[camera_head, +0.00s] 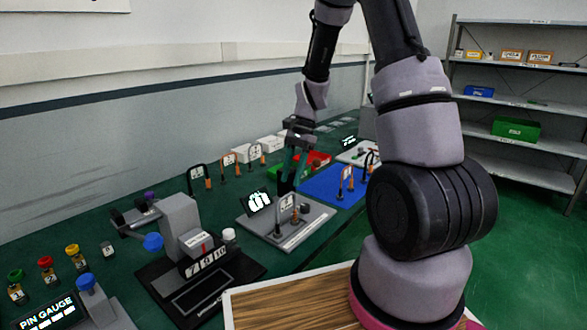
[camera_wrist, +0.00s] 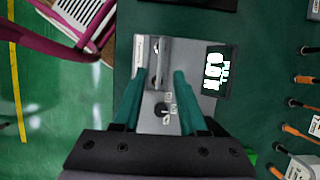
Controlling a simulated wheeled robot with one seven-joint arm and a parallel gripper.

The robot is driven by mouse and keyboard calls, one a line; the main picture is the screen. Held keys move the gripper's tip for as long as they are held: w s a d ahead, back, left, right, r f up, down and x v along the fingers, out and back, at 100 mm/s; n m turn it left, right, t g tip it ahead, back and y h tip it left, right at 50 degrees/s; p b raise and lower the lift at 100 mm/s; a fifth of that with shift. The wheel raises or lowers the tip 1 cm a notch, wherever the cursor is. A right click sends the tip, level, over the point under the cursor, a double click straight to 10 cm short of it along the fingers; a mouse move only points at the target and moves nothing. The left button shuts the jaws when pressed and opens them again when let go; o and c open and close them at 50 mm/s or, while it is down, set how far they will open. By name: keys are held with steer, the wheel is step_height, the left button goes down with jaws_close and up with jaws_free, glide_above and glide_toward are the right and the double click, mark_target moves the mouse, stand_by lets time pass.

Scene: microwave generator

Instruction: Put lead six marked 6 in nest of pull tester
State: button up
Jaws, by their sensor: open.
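The grey plate with a lit black display, which looks like the pull tester (camera_head: 305,232), stands mid-table. It also fills the middle of the wrist view (camera_wrist: 185,60). On it stands a lead-like piece with a small white tag (camera_head: 287,202); I cannot read its number. In the wrist view a dark round part with small tags (camera_wrist: 163,109) shows between my fingers. My gripper (camera_head: 288,182) is open above the plate, its green fingers (camera_wrist: 156,88) apart with nothing held between them. I cannot make out which lead is marked 6.
Several black and orange tagged leads (camera_head: 230,164) stand along the wall side. A blue mat (camera_head: 325,188) holds more leads. A red bin (camera_head: 319,159) is behind it. A grey-black device (camera_head: 182,215) and a pin gauge (camera_head: 90,305) stand at left.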

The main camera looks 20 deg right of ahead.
steer(key=shift+v, duration=1)
steer(key=s+r+n+t, duration=0.2)
steer(key=s+r, duration=0.1)
steer(key=r, duration=0.6)
steer(key=s+r+n+t, duration=0.1)
steer(key=s+r+t, duration=0.15)
steer(key=r, duration=0.55)
steer(key=s+d+r+n+t+h, duration=0.1)
steer(key=s+r+n+t, duration=0.3)
steer(key=s+r, duration=0.5)
steer(key=s+d+t, duration=0.1)
steer(key=s, duration=0.2)
steer(key=shift+r+h, duration=0.25)
steer(key=shift+h, duration=0.05)
